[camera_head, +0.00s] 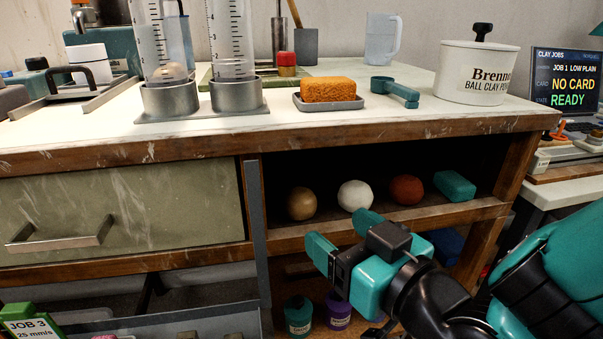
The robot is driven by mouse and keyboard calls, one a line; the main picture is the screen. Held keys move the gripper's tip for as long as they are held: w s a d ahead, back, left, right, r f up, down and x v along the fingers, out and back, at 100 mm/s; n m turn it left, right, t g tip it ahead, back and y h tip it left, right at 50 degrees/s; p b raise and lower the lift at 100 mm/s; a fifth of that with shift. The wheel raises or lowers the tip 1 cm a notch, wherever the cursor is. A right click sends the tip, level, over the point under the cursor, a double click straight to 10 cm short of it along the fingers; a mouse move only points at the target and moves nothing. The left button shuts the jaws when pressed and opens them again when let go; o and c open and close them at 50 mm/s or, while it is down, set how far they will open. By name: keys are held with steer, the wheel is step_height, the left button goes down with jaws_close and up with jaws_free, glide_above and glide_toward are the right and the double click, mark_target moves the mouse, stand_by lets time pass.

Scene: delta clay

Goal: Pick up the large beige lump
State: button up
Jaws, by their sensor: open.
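A round beige-tan lump (302,203) sits at the left on the open shelf under the worktop. A white lump (355,196) and a red-brown lump (407,189) sit to its right on the same shelf. A smaller beige lump (169,72) shows inside the left clear cylinder on the worktop. My gripper (342,232) is open and empty, with teal fingers, in front of the shelf. It appears below and to the right of the tan lump, apart from it. The distance between them in depth is hard to tell.
A teal block (455,186) lies at the shelf's right end. A grey upright post (257,230) borders the shelf's left side, beside a drawer (115,210) with a metal handle. The worktop edge (420,127) overhangs the shelf. Jars (299,315) stand below.

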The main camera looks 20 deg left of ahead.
mark_target(300, 214)
steer(key=p+x, duration=0.3)
steer(key=x, duration=0.2)
steer(key=shift+r, duration=0.1)
steer(key=shift+w+a+r+p, duration=0.2)
steer(key=shift+a+p, duration=0.1)
steer(key=shift+p, duration=0.15)
steer(key=shift+p+x, duration=0.5)
steer(key=shift+x, duration=1.7)
steer(key=shift+r, duration=0.1)
steer(key=c, duration=0.7)
steer(key=shift+c, duration=0.2)
steer(key=shift+r, duration=0.15)
